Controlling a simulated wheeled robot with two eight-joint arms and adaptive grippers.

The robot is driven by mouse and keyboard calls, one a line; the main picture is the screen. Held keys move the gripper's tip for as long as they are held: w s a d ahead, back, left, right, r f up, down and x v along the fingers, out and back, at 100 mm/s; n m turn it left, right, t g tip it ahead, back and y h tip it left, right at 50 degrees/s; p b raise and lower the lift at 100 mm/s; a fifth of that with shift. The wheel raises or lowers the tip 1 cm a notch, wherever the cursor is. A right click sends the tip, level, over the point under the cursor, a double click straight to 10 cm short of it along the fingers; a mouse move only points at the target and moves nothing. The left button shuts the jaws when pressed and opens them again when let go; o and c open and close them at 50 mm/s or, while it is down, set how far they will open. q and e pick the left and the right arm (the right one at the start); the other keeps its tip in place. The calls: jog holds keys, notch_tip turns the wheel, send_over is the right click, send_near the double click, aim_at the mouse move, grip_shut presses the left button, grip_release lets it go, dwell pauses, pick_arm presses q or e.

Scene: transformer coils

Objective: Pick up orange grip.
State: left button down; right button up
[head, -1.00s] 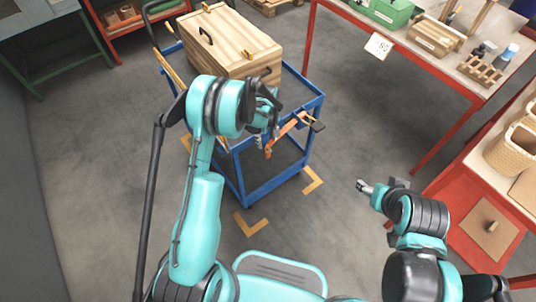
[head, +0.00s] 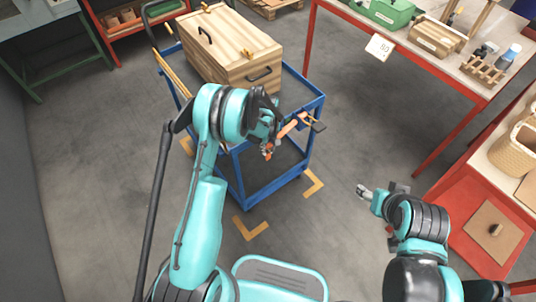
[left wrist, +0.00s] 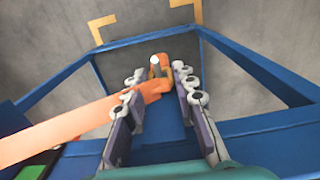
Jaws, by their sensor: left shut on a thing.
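The orange grip (head: 289,128) is a long, flat orange piece at the front right of the blue cart's top. In the left wrist view its orange band (left wrist: 60,130) runs from the lower left to a rounded end between my fingers. My left gripper (left wrist: 160,88) is shut on this end, with a finger on each side. In the head view my left gripper (head: 268,143) is at the cart's front edge, partly hidden by my own wrist. My right gripper (head: 364,191) is over the floor at the right, away from the grip; its jaw state is unclear.
The blue cart (head: 290,178) carries a wooden box (head: 232,45) with black handles behind my left gripper. A red-framed bench (head: 415,62) with a green case (head: 392,12) stands at the right. Yellow corner marks (head: 250,228) lie on the open floor before the cart.

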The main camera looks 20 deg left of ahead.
pick_arm(q)
jog(key=shift+r+p, duration=0.4)
jog(key=shift+p, duration=0.05)
jog(key=s+d+p, duration=0.3)
jog(key=s+d, duration=0.8)
jog(key=d, duration=0.3)
jog(key=shift+d+f, duration=0.1)
